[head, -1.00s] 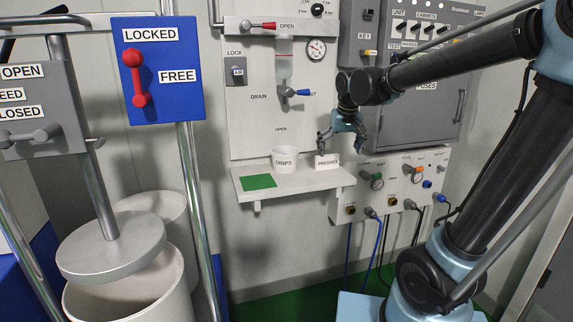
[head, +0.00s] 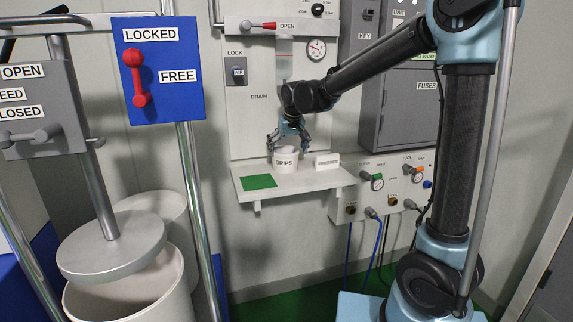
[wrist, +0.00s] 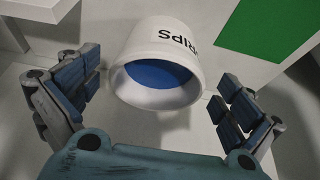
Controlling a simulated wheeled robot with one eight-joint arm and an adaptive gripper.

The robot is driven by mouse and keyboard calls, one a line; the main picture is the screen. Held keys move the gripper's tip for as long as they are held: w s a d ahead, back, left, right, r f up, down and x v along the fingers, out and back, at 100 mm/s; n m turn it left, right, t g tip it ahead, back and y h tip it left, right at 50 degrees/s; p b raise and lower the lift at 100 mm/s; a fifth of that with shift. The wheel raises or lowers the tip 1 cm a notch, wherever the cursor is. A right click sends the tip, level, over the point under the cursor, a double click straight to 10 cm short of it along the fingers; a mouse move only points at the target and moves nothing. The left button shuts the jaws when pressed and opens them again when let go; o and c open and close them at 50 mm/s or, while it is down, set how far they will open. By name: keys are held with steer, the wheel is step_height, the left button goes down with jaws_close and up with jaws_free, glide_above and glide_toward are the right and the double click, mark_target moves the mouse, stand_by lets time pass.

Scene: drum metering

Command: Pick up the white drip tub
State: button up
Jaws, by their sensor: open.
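My gripper (head: 288,142) is just above the tub in the head view. In the wrist view my gripper (wrist: 158,98) is open, with one blue-padded finger to the left of the tub and one to the right. Neither finger visibly touches it.
A white label block (head: 327,161) stands on the shelf to the right of the tub. A green pad (head: 258,182) lies on the shelf to the left. The drain panel (head: 258,118) rises behind, and a valve box (head: 384,188) is at the right.

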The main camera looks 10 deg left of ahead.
steer(key=shift+x, duration=3.25)
steer(key=shift+w+r, duration=0.1)
steer(key=c, duration=1.3)
